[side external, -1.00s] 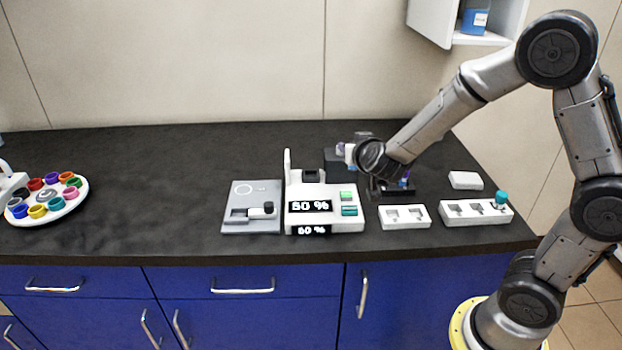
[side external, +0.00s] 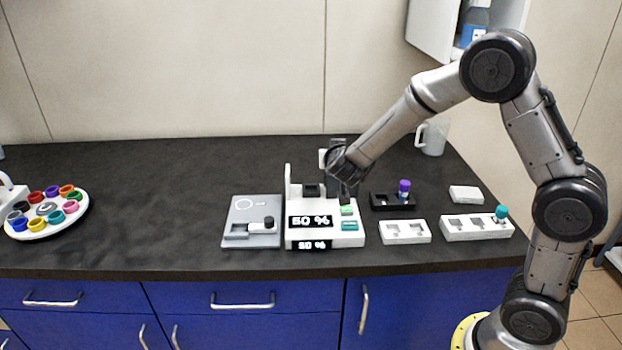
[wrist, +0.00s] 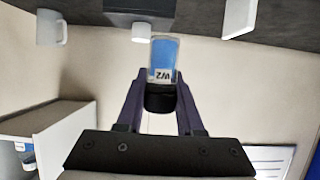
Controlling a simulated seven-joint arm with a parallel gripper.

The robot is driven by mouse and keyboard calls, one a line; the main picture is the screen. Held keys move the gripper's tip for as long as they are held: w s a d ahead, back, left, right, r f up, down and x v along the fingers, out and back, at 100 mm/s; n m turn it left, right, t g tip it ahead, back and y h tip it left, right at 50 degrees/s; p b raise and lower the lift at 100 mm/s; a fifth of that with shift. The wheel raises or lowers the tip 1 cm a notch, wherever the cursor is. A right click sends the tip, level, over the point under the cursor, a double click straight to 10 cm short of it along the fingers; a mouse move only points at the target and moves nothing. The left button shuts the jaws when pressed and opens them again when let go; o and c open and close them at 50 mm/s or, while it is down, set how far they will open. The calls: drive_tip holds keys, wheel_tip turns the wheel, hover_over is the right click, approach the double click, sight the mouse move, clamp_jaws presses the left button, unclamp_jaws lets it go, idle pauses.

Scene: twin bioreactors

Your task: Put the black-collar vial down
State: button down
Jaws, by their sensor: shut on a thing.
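My gripper (wrist: 160,92) is shut on the black-collar vial (wrist: 164,52) in the wrist view. The vial has a clear body with blue contents and a white label reading W2. Its black collar (wrist: 160,100) sits between the two fingers. In the side view my gripper (side external: 346,188) is over the right rear part of the white device with 50 % displays (side external: 300,205). The held vial is hard to make out there. I cannot tell whether it touches anything.
A black rack (side external: 380,201) right of the device holds a purple-collar vial (side external: 404,188). White two-slot (side external: 405,239) and three-slot (side external: 470,234) holders stand in front; the latter has a teal-collar vial (side external: 501,212). A grey device (side external: 245,208) and round carousel (side external: 82,208) are left.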

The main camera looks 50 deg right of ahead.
drive_tip(key=w+f, duration=0.2)
drive_tip(key=w+d+f, duration=0.1)
drive_tip(key=w+f, duration=0.1)
drive_tip(key=w, duration=0.1)
drive_tip(key=w+d+f, duration=0.1)
drive_tip(key=w+f, duration=0.1)
drive_tip(key=w, duration=0.1)
drive_tip(key=shift+w+f, duration=0.15)
drive_tip(key=shift+f, duration=0.2)
drive_tip(key=f, duration=0.1)
drive_tip(key=w+f, duration=0.1)
drive_tip(key=f, duration=0.1)
drive_tip(key=shift+d+f, duration=0.15)
drive_tip(key=shift+d, duration=0.05)
drive_tip(key=shift+f, duration=0.35)
drive_tip(key=shift+f, duration=0.2)
drive_tip(key=c, duration=0.5)
unclamp_jaws()
drive_tip(key=shift+c, duration=0.2)
